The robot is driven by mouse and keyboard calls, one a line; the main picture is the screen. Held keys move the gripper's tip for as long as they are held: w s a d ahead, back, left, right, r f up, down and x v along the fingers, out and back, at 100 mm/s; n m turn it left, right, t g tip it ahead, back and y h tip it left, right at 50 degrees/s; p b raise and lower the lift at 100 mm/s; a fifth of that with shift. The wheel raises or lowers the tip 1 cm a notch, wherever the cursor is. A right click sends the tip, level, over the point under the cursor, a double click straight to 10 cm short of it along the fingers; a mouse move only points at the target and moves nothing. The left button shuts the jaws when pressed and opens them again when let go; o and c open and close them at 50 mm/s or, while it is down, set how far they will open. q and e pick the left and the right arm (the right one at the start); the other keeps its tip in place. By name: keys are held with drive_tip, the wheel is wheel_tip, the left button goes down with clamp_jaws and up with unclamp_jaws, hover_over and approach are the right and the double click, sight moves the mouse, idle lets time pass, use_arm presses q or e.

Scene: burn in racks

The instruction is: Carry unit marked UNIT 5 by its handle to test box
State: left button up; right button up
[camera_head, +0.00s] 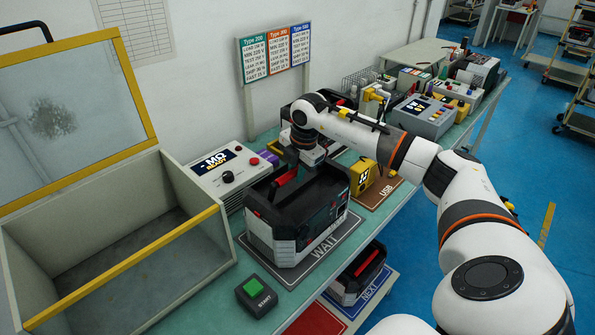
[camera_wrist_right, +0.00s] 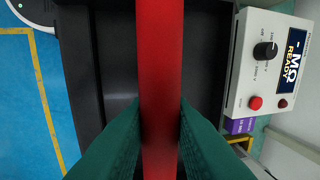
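A black and grey unit (camera_head: 310,215) with a red handle (camera_head: 286,178) stands on the WAIT mat (camera_head: 332,243); I cannot read its unit number. My right gripper (camera_head: 291,163) is over its top. In the right wrist view, the gripper's dark fingers (camera_wrist_right: 160,115) lie against both sides of the red handle (camera_wrist_right: 160,45), with no gap visible. The unit appears to rest on the mat. The test box (camera_head: 105,245), a beige box with yellow edging, stands open at the left, its windowed lid (camera_head: 75,105) raised. It looks empty inside. My left gripper is out of view.
A green button box (camera_head: 256,294) sits in front. A yellow device (camera_head: 362,177) is by the USB mat. Another unit (camera_head: 359,275) is on the lower NEXT mat. More instruments line the bench's far end.

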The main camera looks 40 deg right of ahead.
drive_tip(key=shift+w+a+r, duration=0.1)
drive_tip(key=shift+w, duration=0.8)
drive_tip(key=o, duration=1.8)
drive_tip(key=shift+o, duration=0.2)
drive_tip(key=shift+p+v, duration=2.05)
drive_tip(key=shift+v, duration=0.5)
